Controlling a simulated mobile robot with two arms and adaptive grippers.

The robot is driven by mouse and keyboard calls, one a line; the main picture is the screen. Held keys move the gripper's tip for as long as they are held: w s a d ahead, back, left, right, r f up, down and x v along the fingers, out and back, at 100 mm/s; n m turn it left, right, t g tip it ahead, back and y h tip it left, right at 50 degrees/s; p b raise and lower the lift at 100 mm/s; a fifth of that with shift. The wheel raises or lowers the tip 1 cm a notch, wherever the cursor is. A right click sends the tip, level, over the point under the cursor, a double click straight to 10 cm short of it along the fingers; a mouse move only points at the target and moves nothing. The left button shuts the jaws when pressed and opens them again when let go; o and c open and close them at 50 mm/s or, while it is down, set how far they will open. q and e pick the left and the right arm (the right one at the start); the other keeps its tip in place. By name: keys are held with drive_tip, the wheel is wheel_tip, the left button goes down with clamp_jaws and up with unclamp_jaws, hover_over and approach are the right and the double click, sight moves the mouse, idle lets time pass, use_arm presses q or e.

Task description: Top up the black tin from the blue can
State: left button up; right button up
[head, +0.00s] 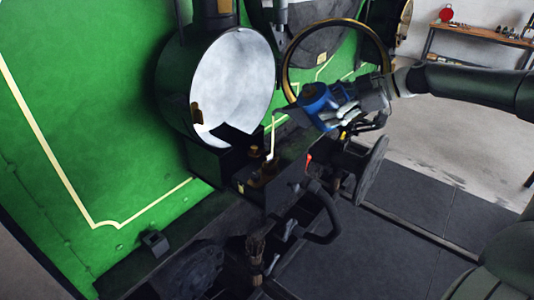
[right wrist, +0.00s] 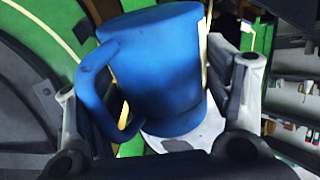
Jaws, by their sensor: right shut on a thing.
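The blue can (head: 316,99) is held tilted by my right gripper (head: 345,108), with its spout toward the left. In the right wrist view the blue can (right wrist: 160,65) fills the middle, its handle on the left, between the two fingers of my right gripper (right wrist: 150,115). A thin pale streak (head: 272,138) runs down from near the spout tip to the dark ledge below, like a stream. The black tin does not stand out from the dark fittings there; I cannot tell it apart. My left gripper is not in view.
A green panel (head: 90,110) and a round pale door (head: 235,85) stand at the left and back. A brass-rimmed wheel (head: 372,30) rises behind the can. Dark levers and a hand wheel (head: 371,170) stand below. A workbench (head: 480,37) is at the far right.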

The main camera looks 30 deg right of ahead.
drive_tip(key=shift+a+r+h+p, duration=0.1)
drive_tip(key=shift+r+h+p, duration=0.2)
drive_tip(key=shift+r+p, duration=0.3)
drive_tip(key=shift+f, duration=0.15)
idle(0.4)
drive_tip(key=shift+f+b, duration=0.25)
drive_tip(key=shift+b, duration=0.2)
drive_tip(key=shift+r, duration=0.1)
idle(0.6)
